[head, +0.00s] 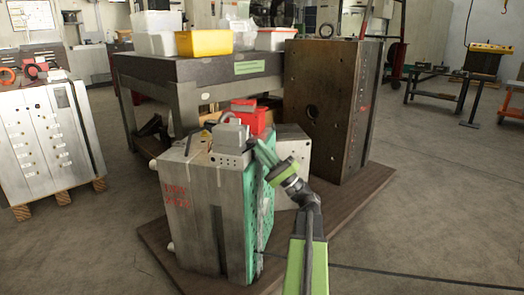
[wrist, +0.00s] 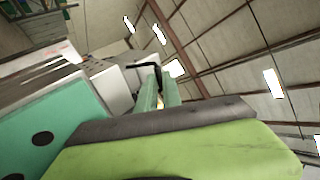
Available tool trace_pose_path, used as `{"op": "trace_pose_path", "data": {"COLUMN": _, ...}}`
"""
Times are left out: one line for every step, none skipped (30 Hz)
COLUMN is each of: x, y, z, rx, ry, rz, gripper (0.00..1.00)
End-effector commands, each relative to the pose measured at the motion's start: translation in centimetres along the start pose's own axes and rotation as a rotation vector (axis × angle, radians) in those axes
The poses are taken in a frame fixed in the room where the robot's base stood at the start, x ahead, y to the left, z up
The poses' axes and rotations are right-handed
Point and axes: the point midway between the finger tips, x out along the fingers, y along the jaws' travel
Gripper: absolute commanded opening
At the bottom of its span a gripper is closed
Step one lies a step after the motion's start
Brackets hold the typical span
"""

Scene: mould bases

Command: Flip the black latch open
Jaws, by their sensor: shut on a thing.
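The mould base (head: 190,200) is a grey steel block with a green right face, standing on a dark wooden board. My gripper (head: 262,148) reaches its upper right edge from the right, with its pale green fingers at the top corner. In the wrist view the black latch (wrist: 147,65) is a thin, bent dark piece at the fingertips. My gripper (wrist: 158,88) is shut on it there. The latch is too small and too covered by the fingers to make out in the head view.
A grey block with a handle (head: 230,135) sits on top of the mould base, with a red box (head: 250,116) behind. A tall brown mould block (head: 328,105) stands at the back right. A table (head: 190,68) with bins is behind. The floor at right is mostly clear.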

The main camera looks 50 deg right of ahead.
Motion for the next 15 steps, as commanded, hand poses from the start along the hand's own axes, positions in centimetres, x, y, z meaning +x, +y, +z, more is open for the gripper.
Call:
{"op": "trace_pose_path", "data": {"x": 0.03, "y": 0.02, "z": 0.12, "rx": 0.0, "ry": -0.003, "rz": 0.0, "gripper": 0.0}}
{"op": "trace_pose_path", "data": {"x": 0.03, "y": 0.02, "z": 0.12, "rx": 0.0, "ry": -0.003, "rz": 0.0, "gripper": 0.0}}
{"op": "trace_pose_path", "data": {"x": 0.03, "y": 0.02, "z": 0.12, "rx": 0.0, "ry": -0.003, "rz": 0.0, "gripper": 0.11}}
{"op": "trace_pose_path", "data": {"x": 0.03, "y": 0.03, "z": 0.11, "rx": 0.0, "ry": -0.003, "rz": 0.001, "gripper": 0.15}}
{"op": "trace_pose_path", "data": {"x": 0.02, "y": 0.03, "z": 0.11, "rx": 0.0, "ry": -0.003, "rz": 0.001, "gripper": 0.19}}
{"op": "trace_pose_path", "data": {"x": 0.02, "y": 0.02, "z": 0.1, "rx": 0.0, "ry": -0.003, "rz": 0.001, "gripper": 0.24}}
{"op": "trace_pose_path", "data": {"x": 0.02, "y": 0.02, "z": 0.09, "rx": 0.0, "ry": -0.003, "rz": 0.001, "gripper": 0.28}}
{"op": "trace_pose_path", "data": {"x": 0.01, "y": 0.02, "z": 0.08, "rx": 0.0, "ry": -0.002, "rz": 0.001, "gripper": 0.32}}
{"op": "trace_pose_path", "data": {"x": 0.01, "y": 0.02, "z": 0.07, "rx": 0.0, "ry": -0.002, "rz": 0.001, "gripper": 0.32}}
{"op": "trace_pose_path", "data": {"x": 0.01, "y": 0.02, "z": 0.07, "rx": 0.0, "ry": -0.002, "rz": 0.001, "gripper": 0.32}}
{"op": "trace_pose_path", "data": {"x": 0.0, "y": 0.01, "z": 0.06, "rx": 0.0, "ry": -0.002, "rz": 0.001, "gripper": 0.32}}
{"op": "trace_pose_path", "data": {"x": 0.0, "y": 0.01, "z": 0.05, "rx": 0.0, "ry": -0.002, "rz": 0.001, "gripper": 0.32}}
{"op": "trace_pose_path", "data": {"x": 0.0, "y": 0.01, "z": 0.05, "rx": 0.0, "ry": -0.001, "rz": 0.001, "gripper": 0.32}}
{"op": "trace_pose_path", "data": {"x": -0.01, "y": 0.01, "z": 0.04, "rx": 0.0, "ry": -0.001, "rz": 0.001, "gripper": 0.32}}
{"op": "trace_pose_path", "data": {"x": -0.01, "y": 0.01, "z": 0.04, "rx": 0.0, "ry": -0.001, "rz": 0.001, "gripper": 0.32}}
